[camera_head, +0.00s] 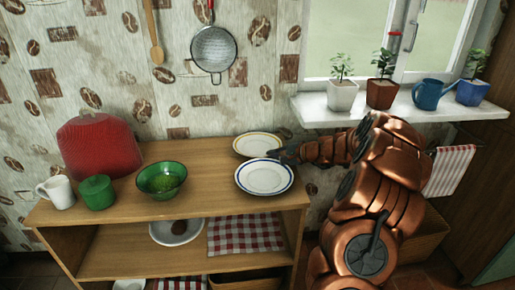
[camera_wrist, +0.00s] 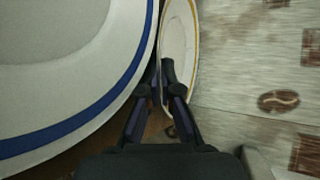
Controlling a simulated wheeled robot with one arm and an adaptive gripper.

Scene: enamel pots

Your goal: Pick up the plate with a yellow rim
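The plate with a yellow rim (camera_head: 254,142) is white and lies at the back of the wooden shelf top, near the wall. In the wrist view its yellow rim and narrow-looking face (camera_wrist: 182,45) are right of centre. My gripper (camera_head: 280,155) comes from the right, at the right edge of this plate, low over the gap to the blue-rimmed plate. In the wrist view the dark fingertips (camera_wrist: 158,90) stand a little apart at the yellow-rimmed plate's edge. One finger overlaps the plate; whether they touch or clamp the rim I cannot tell.
A white plate with a blue rim (camera_head: 264,177) lies directly in front, also close in the wrist view (camera_wrist: 60,60). A green bowl (camera_head: 162,180), green mug (camera_head: 97,192), white mug (camera_head: 58,191) and red cover (camera_head: 97,147) stand left. The windowsill (camera_head: 320,107) holds pots.

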